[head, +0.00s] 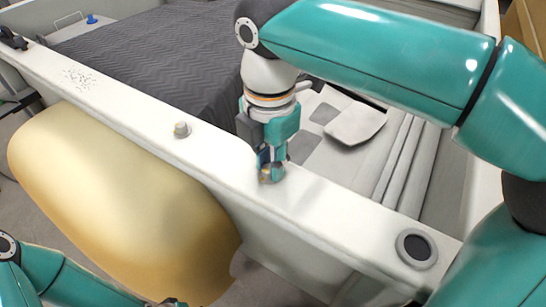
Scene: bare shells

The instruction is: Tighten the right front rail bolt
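The pale rail (225,160) runs from the upper left to the lower right. My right gripper (270,170) points straight down at the rail's top, right of the middle. Its fingers are close together around a small yellowish piece, which appears to be the right front rail bolt (266,178); the fingers hide most of it.
A dark round cap (416,249) sits on the rail's right end. A large tan curved panel (110,190) fills the near left side. Behind the rail are a dark grey quilted surface (160,60) and a light pad (355,122). A blue-topped knob (91,19) is far left.

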